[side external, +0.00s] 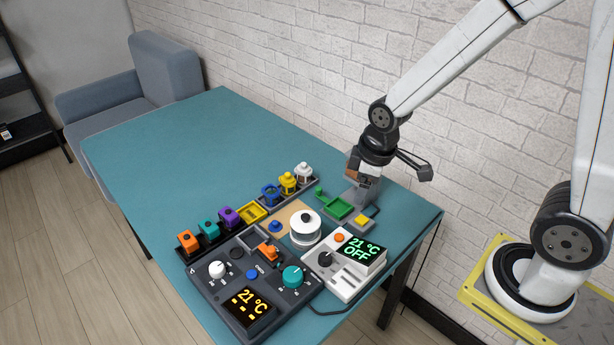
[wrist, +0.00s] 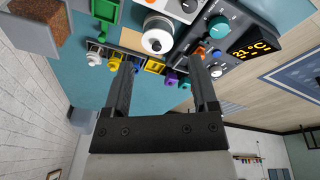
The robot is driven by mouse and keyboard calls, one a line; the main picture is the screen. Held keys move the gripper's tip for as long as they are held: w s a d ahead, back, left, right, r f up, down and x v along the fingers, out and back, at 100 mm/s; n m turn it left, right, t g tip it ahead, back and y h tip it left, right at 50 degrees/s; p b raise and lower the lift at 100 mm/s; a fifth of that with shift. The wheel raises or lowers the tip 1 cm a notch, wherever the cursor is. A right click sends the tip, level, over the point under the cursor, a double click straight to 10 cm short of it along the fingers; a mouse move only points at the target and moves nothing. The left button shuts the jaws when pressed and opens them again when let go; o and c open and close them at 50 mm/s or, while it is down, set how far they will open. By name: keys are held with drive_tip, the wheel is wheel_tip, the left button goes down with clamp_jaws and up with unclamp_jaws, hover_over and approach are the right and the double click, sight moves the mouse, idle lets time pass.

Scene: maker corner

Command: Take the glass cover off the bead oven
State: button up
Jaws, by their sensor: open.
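The glass cover (side external: 306,230) looks like a clear, short cylinder with a white top and a black knob. It stands upright at the left of a white control unit (side external: 343,262) whose green display reads 21 °C OFF. The cover also shows from above in the wrist view (wrist: 158,33), near the top middle. My gripper (side external: 362,190) is open, with nothing seen between its fingers. It is above the table's back right part, beyond the cover and apart from it. In the wrist view my gripper's two fingers (wrist: 163,64) are spread wide, pointing toward the row of small coloured pieces.
A dark control box (side external: 250,283) with knobs and a yellow display is in front of the cover. Several coloured pieces (side external: 230,217) stand in a row to the left. A brown block (wrist: 50,22) sits on a grey stand. The far left table (side external: 180,150) is clear.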

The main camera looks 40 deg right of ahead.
drive_tip(key=w+a+f+n, duration=0.1)
drive_tip(key=w+f+n, duration=0.2)
drive_tip(key=w+n, duration=0.45)
drive_tip(key=n+g, duration=0.2)
drive_tip(key=n, duration=1.2)
hover_over(305, 216)
drive_tip(key=shift+m, duration=0.25)
drive_tip(key=shift+s+f, duration=0.1)
drive_tip(key=shift+f, duration=2.6)
drive_tip(key=shift+f, duration=1.3)
drive_tip(key=shift+f, duration=2.6)
drive_tip(key=shift+c, duration=0.2)
clamp_jaws()
